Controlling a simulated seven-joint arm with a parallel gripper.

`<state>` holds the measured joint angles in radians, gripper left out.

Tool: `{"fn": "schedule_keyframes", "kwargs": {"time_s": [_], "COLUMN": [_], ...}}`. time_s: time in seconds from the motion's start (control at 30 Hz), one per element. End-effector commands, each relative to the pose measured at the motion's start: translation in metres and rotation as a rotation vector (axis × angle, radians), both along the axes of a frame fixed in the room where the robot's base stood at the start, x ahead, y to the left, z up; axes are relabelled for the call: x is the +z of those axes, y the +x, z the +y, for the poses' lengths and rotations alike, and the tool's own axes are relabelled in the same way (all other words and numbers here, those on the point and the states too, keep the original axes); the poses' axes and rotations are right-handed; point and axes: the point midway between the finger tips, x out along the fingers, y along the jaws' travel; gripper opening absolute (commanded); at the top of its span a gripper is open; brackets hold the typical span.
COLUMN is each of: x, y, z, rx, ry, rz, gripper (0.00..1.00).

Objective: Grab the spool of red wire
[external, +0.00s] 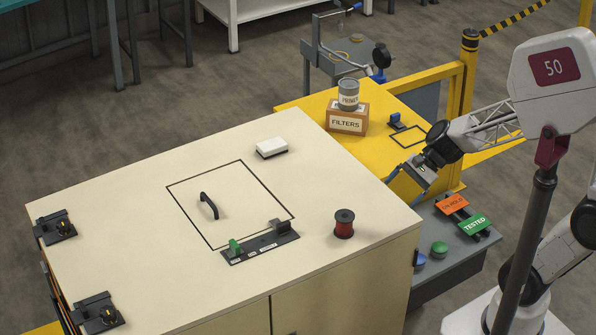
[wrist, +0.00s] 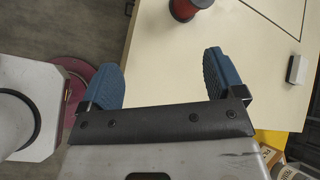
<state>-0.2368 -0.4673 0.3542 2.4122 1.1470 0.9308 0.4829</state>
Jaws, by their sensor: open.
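The spool of red wire (external: 344,224) stands upright on the cream cabinet top, near its front right edge. It has dark end flanges and red wire between them. In the wrist view the spool (wrist: 188,8) shows at the top edge, partly cut off, beyond the fingertips. My gripper (external: 396,180) is to the right of the spool, apart from it, by the cabinet's right edge. In the wrist view the two blue fingers of my gripper (wrist: 158,72) are wide apart with nothing between them.
The cream cabinet top (external: 130,230) holds a black handle (external: 208,205), a white block (external: 271,147) and a dark strip with a green switch (external: 260,247). A FILTERS box (external: 346,118) with a can (external: 348,94) stands on the yellow surface behind. Bare cabinet top surrounds the spool.

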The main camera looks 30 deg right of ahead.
Motion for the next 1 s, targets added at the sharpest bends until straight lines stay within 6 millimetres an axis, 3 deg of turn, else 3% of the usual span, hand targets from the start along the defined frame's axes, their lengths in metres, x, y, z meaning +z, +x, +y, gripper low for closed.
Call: {"fn": "schedule_keyframes", "kwargs": {"time_s": [0.2, 0.4, 0.6, 1.0], "x": [-0.014, -0.026, -0.033, -0.033], "y": [0.017, 0.032, 0.039, 0.04], "z": [0.042, 0.068, 0.079, 0.081], "rx": [-0.194, -0.351, -0.431, -0.444], "ry": [0.173, 0.295, 0.353, 0.363], "rz": [0.215, 0.389, 0.475, 0.486], "gripper": [0.88, 0.88, 0.88, 0.88]}}
